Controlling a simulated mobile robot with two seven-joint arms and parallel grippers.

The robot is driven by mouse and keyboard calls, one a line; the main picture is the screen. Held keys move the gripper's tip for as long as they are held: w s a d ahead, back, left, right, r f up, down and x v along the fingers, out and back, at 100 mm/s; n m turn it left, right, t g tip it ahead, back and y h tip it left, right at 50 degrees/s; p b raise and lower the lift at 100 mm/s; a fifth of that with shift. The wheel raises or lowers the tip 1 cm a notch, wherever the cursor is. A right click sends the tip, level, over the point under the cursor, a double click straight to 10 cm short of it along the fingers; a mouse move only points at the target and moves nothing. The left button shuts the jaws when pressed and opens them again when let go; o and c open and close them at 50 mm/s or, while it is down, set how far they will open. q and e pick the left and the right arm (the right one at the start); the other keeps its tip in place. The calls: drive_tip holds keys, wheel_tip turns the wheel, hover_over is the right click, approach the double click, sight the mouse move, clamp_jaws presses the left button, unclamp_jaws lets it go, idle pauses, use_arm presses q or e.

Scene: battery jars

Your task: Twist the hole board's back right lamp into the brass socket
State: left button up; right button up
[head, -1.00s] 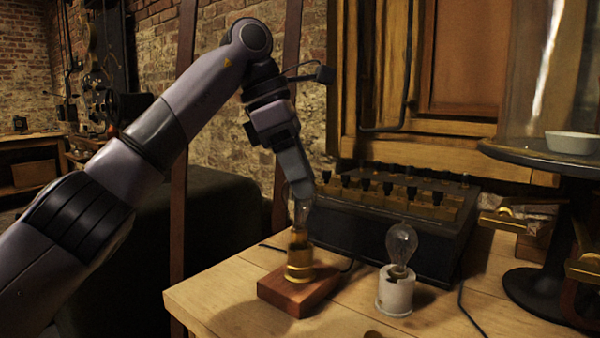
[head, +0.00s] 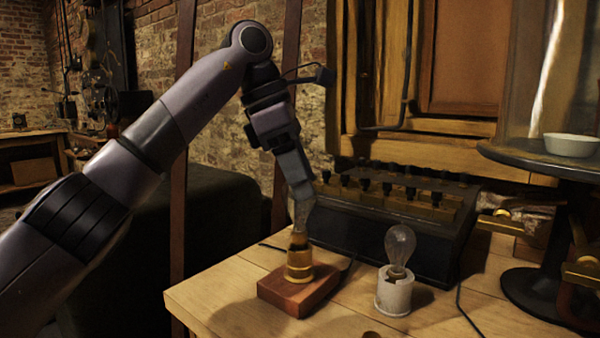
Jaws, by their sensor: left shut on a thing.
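My left gripper (head: 302,212) points down over the brass socket (head: 299,266) and is shut on a lamp. The lamp's brass base (head: 298,241) shows just above the socket, in line with it and nearly upright. Its glass is mostly hidden by the fingers. I cannot tell how far the base sits in the socket. The socket stands on a reddish wooden block (head: 290,293) near the table's front left. I cannot make out the hole board. My right gripper is not in view.
A second clear lamp (head: 400,244) stands upright in a white round holder (head: 394,292) right of the block. A long black box with knobs (head: 400,240) stands close behind. A dark round stand (head: 535,160) bears a white bowl (head: 571,144) at right.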

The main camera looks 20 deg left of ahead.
use_arm(q)
drive_tip(key=shift+f, duration=1.05)
drive_tip(key=shift+f+p, duration=0.1)
drive_tip(key=shift+p, duration=0.25)
idle(1.0)
